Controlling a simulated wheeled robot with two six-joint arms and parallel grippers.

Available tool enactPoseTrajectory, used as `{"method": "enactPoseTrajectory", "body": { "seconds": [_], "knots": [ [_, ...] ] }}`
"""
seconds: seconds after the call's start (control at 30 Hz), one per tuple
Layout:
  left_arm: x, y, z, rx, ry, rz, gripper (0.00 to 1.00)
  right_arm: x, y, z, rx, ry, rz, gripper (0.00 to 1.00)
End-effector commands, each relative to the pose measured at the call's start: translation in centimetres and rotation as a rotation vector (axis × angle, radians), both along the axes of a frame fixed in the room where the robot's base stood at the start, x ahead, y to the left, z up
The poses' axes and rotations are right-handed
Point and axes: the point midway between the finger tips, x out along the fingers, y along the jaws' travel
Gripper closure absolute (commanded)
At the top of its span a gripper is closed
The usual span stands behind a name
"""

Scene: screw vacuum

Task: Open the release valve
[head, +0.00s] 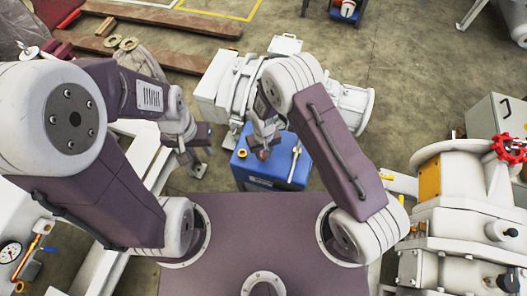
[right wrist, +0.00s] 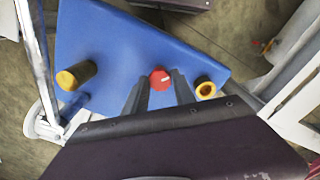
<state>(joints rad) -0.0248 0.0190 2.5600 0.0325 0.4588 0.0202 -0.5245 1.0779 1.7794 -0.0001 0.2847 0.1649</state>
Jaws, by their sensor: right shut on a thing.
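A red faceted knob (right wrist: 160,79), which looks like the release valve, sits on the blue pump box (right wrist: 125,45). My right gripper (right wrist: 159,84) is shut on the knob, with one finger on each side of it. In the head view the blue box (head: 243,172) stands on the floor beyond my base, with my right gripper (head: 263,152) over its top. My left gripper (head: 190,163) hangs empty to the left of the box, apart from it; its fingers look spread.
On the box are a yellow-capped black cylinder (right wrist: 76,75) and a yellow ring fitting (right wrist: 205,88), close to the right finger. White machinery (head: 215,85) stands behind the box. A pump with a red handwheel (head: 508,148) is at right, and a pressure gauge (head: 10,252) at left.

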Motion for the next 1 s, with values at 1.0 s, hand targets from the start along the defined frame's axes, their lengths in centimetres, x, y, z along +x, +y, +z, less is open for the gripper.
{"method": "enactPoseTrajectory", "body": {
  "seconds": [1.0],
  "knots": [
    [0.0, 0.0, 0.52, 0.0, 0.0, 0.0, 0.64, 0.11, 0.05, 0.02, 0.0, -0.003, 0.709, 1.0]
  ]
}}
